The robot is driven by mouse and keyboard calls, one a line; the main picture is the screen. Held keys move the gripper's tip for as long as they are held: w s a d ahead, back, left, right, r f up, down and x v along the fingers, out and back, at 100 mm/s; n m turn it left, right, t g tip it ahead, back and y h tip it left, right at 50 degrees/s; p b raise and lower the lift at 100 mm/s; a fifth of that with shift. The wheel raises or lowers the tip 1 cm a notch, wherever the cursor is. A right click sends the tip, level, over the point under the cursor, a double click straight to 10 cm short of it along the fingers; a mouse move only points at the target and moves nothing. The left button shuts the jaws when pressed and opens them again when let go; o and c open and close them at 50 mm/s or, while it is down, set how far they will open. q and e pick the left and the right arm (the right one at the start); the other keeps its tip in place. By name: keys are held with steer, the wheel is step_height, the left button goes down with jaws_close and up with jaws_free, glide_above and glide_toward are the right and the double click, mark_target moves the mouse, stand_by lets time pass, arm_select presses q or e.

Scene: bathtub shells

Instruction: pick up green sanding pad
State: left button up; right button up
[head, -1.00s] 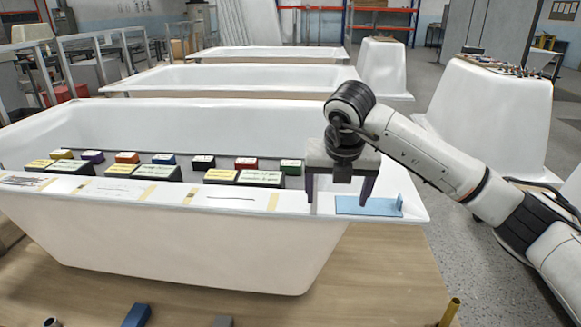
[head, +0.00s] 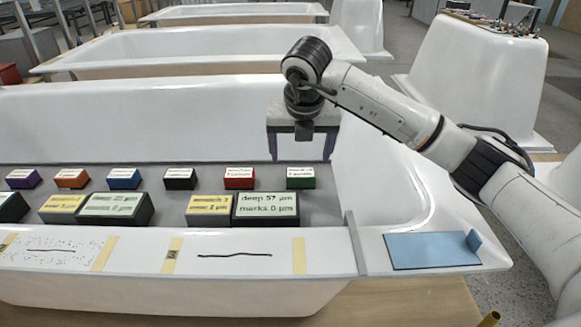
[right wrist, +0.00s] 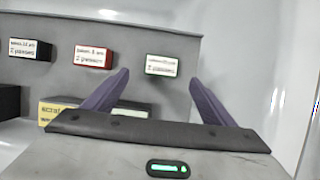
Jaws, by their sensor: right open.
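The green sanding pad (head: 301,178) is a small block with a white label on top. It lies at the right end of the back row on the grey shelf inside the nearest bathtub. My right gripper (head: 301,158) is open and empty above and just behind the pad in the head view, apart from it. In the right wrist view the green pad (right wrist: 163,67) shows ahead, between and beyond the purple fingertips. My left gripper is not in view.
The red pad (head: 239,178) and black pad (head: 180,179) lie to its left in the row. A larger label block (head: 266,208) reading "deep 57 µm" stands in front. A blue mat (head: 432,250) lies on the tub rim at right. The tub wall rises behind.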

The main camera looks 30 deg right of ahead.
mark_target(301, 173)
steer(key=x, duration=0.3)
steer(key=shift+s+f, duration=0.25)
steer(key=x, duration=0.5)
steer(key=shift+w+d+f+b, duration=0.15)
steer(key=shift+w+f+b, duration=0.1)
steer(key=shift+b, duration=0.15)
steer(key=shift+r, duration=0.1)
steer(key=c, duration=1.2)
